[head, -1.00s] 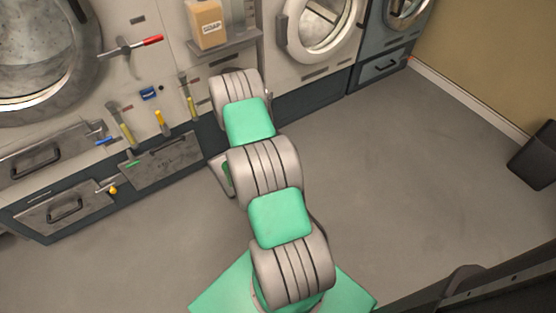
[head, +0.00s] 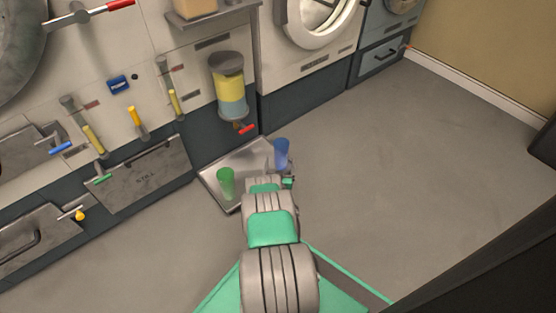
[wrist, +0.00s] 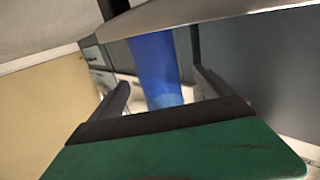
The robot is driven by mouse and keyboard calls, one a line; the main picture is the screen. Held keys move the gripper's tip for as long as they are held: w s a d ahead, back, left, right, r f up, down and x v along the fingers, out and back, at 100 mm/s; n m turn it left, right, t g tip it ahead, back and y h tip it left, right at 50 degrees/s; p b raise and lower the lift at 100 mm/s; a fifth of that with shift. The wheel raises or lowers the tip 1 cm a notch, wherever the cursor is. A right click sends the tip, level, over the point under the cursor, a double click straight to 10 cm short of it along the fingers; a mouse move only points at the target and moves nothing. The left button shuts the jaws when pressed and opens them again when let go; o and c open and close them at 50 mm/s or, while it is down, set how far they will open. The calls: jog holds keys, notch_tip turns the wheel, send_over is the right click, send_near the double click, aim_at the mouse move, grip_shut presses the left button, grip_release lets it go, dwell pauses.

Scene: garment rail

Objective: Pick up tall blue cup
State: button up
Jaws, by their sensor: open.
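The tall blue cup (head: 281,153) stands at the right edge of a grey metal tray in the head view. In the wrist view the blue cup (wrist: 155,68) is upright between the two open fingers of my gripper (wrist: 160,92). I see a space between the cup and the right finger; contact on the left side cannot be told. In the head view my gripper (head: 288,180) is small and partly hidden by my arm, close below the cup.
A green cup (head: 226,183) stands on the left of the tray (head: 240,159). A yellow and blue dispenser (head: 229,88) with a red tap (head: 246,129) hangs above the tray. Machine fronts with handles line the left. The floor (head: 410,150) to the right is clear.

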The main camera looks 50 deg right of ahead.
aim_at(281, 160)
jog(key=b+x, duration=0.1)
jog(key=x, duration=0.1)
jog(key=b+x, duration=0.2)
jog(key=shift+s+d+f, duration=0.15)
jog(key=shift+d+f, duration=0.05)
jog(key=shift+d, duration=0.15)
jog(key=shift+w+d+r, duration=0.15)
jog(key=shift+w+r, duration=0.05)
jog(key=shift+r, duration=0.05)
jog(key=shift+c, duration=0.5)
jog(key=c, duration=1.4)
